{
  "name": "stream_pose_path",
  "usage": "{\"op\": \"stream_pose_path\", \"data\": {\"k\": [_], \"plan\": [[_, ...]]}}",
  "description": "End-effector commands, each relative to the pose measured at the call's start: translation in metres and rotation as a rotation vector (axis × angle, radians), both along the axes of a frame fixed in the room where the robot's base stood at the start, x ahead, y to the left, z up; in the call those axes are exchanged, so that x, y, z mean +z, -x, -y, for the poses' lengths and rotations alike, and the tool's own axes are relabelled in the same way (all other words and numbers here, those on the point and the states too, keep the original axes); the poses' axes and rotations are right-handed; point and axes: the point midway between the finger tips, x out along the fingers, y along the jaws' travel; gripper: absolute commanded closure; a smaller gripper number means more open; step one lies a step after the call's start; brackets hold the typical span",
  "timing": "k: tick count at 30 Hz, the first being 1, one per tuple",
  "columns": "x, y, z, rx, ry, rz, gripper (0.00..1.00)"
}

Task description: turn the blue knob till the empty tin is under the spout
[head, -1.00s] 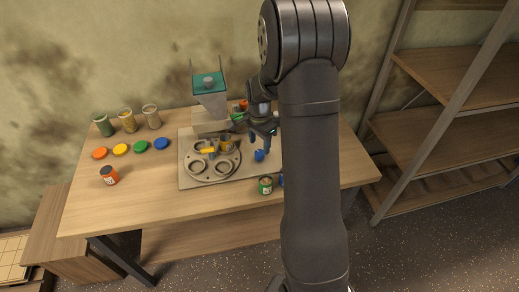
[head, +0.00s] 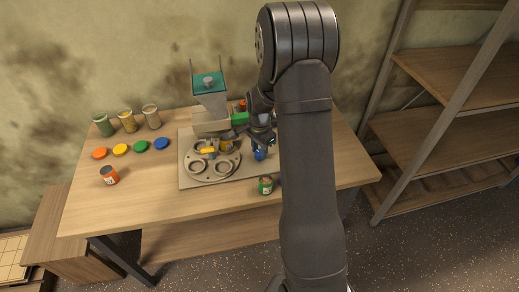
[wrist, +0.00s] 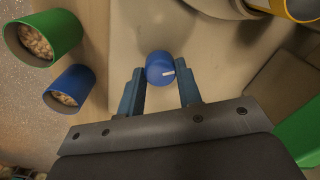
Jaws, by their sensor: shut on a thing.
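The blue knob (wrist: 160,68) with a white mark sits between the two fingers of my gripper (wrist: 160,88) in the wrist view; the gripper is shut on it. In the head view the knob (head: 259,155) is on the right part of the base plate, with my gripper (head: 262,142) over it. The round turntable (head: 198,168) with ring-shaped holders is left of the knob. A yellow tin (head: 227,146) stands at its back right; its inside is not clear. The hopper (head: 211,105) with a teal top stands behind the turntable. The spout is hard to make out.
A green tin (wrist: 43,38) and a blue tin (wrist: 68,88), both filled with pale pieces, stand near the knob. An orange tin (head: 109,175), several coloured discs (head: 141,146) and several jars (head: 127,121) are at the left. The table's front left is clear.

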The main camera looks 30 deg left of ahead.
Motion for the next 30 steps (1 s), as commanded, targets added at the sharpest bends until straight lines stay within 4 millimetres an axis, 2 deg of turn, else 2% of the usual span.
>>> {"op": "stream_pose_path", "data": {"k": [11, 30], "plan": [[0.0004, -0.0005, -0.0002, 0.135, 0.0, 0.001, 0.91], [0.0006, -0.0009, -0.0002, 0.714, 0.0, 0.003, 0.91]]}}
